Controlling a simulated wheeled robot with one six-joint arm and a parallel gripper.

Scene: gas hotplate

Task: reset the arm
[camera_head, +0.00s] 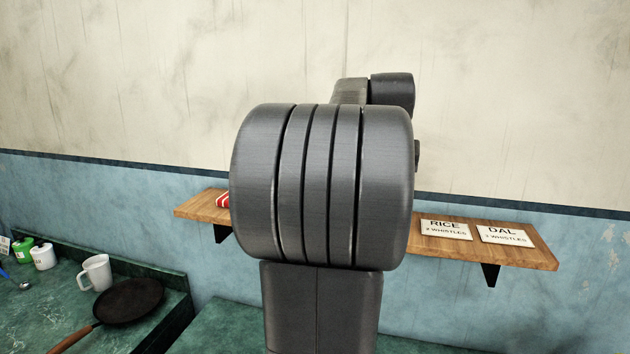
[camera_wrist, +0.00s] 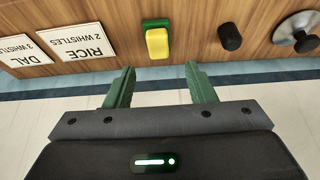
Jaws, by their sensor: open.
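My gripper (camera_wrist: 159,68) shows in the wrist view with its two green fingers apart and nothing between them. The fingertips point toward the edge of the wooden shelf (camera_wrist: 110,72). A yellow and green object (camera_wrist: 157,42) lies on the shelf beyond the fingertips, apart from them as far as I can see. In the head view my dark grey arm fills the middle, raised in front of the wall, and my gripper is hidden behind it.
The shelf (camera_head: 530,252) holds RICE (camera_head: 446,230) and DAL (camera_head: 505,236) cards. A small black cylinder (camera_wrist: 230,37) and a metallic round-ended object (camera_wrist: 296,28) are on it. The green counter (camera_head: 60,290) at left holds a white mug (camera_head: 97,273) and a dark pan (camera_head: 130,299).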

